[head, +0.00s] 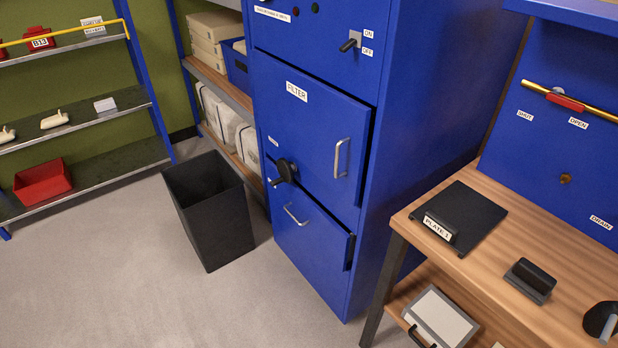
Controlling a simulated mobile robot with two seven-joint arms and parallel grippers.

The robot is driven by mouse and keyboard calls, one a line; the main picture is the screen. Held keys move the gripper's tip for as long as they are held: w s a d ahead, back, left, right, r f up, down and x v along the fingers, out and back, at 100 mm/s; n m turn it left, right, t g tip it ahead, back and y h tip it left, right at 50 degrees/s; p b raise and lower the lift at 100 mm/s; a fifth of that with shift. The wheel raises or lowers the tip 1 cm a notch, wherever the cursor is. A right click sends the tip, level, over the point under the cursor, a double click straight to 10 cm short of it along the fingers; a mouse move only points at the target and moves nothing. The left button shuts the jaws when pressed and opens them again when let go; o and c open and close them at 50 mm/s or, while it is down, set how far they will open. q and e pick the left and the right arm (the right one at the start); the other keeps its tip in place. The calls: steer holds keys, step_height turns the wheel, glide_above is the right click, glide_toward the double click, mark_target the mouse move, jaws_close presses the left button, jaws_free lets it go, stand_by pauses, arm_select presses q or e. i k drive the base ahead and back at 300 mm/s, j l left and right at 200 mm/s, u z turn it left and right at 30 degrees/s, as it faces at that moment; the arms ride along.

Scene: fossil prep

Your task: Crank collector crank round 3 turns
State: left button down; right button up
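A tall blue cabinet (400,130) stands in the middle of the head view. A black round hub with a short arm and knob, which looks like the collector crank (287,169), sits on its front near the left edge, between the filter door (305,125) and the lower drawer (310,232). The door is labelled FILTER and has an upright metal handle. The door and the drawer front both stand slightly proud of the cabinet at their right edges. Neither of my grippers is in view.
A black open bin (212,215) stands on the floor left of the cabinet, close to the crank side. A wooden bench (480,240) with a black plate stand (458,215) is at right. Shelves (90,125) stand at left. Floor (150,300) in front is clear.

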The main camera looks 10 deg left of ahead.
mark_target(285, 170)
steer(key=i+j+z, duration=0.15)
steer(key=j+z, duration=0.2)
steer(key=j, duration=0.2)
steer(key=i+j+z, duration=0.15)
steer(key=j, duration=0.15)
steer(key=i+j+z, duration=0.1)
steer(key=j, duration=0.35)
steer(key=i+j+z, duration=0.1)
steer(key=j, duration=0.3)
steer(key=i+j, duration=0.1)
steer(key=j, duration=0.6)
steer(key=i+j, duration=0.15)
steer(key=j, duration=0.5)
steer(key=i+j+z, duration=0.1)
steer(key=j, duration=0.6)
steer(key=i+j, duration=0.1)
steer(key=j, duration=0.55)
steer(key=i+j+z, duration=0.1)
steer(key=j, duration=0.6)
